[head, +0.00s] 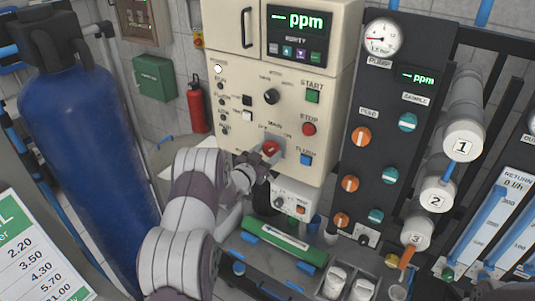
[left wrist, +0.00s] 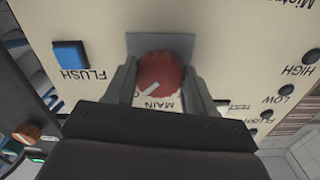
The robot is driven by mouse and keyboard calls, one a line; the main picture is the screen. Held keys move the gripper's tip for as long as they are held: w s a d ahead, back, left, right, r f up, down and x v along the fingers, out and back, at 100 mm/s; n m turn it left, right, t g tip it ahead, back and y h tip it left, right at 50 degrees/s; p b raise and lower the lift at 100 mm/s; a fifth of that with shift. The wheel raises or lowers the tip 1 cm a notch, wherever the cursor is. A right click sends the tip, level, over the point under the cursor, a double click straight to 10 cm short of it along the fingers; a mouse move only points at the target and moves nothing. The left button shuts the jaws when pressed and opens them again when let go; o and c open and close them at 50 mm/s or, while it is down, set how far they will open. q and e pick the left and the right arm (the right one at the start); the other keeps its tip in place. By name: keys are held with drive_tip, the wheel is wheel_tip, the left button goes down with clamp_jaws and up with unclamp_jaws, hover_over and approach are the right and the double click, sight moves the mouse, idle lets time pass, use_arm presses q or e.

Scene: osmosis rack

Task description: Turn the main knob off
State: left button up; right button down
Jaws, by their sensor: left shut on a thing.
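The main knob is a round red knob (head: 270,147) low on the front of the cream control cabinet (head: 240,110), under the word MAIN. It also shows in the left wrist view (left wrist: 160,74), in front of a grey plate (left wrist: 160,43), with a pale pointer mark on its face. My left gripper (head: 256,165) reaches up to it from below left. In the left wrist view its two fingers (left wrist: 160,82) stand on either side of the red knob and are shut on it. The finger tips hide part of the lettering around the knob. My right gripper is not in view.
A green START button (head: 312,96), a red STOP button (head: 309,129) and a blue FLUSH button (head: 306,159) sit right of the knob. A black selector knob (head: 271,96) is above it. A dark panel with orange and teal valves (head: 361,137) stands to the right, and a blue tank (head: 85,140) to the left.

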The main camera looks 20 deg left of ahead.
use_arm(q)
drive_tip(key=n+b, duration=0.2)
drive_tip(key=n, duration=0.4)
drive_tip(key=n+b, duration=0.1)
drive_tip(key=n, duration=0.1)
drive_tip(key=shift+r, duration=0.25)
drive_tip(key=n, duration=0.4)
drive_tip(key=shift+r+n, duration=0.1)
drive_tip(key=shift+n, duration=0.2)
drive_tip(key=n, duration=0.4)
drive_tip(key=shift+n, duration=0.4)
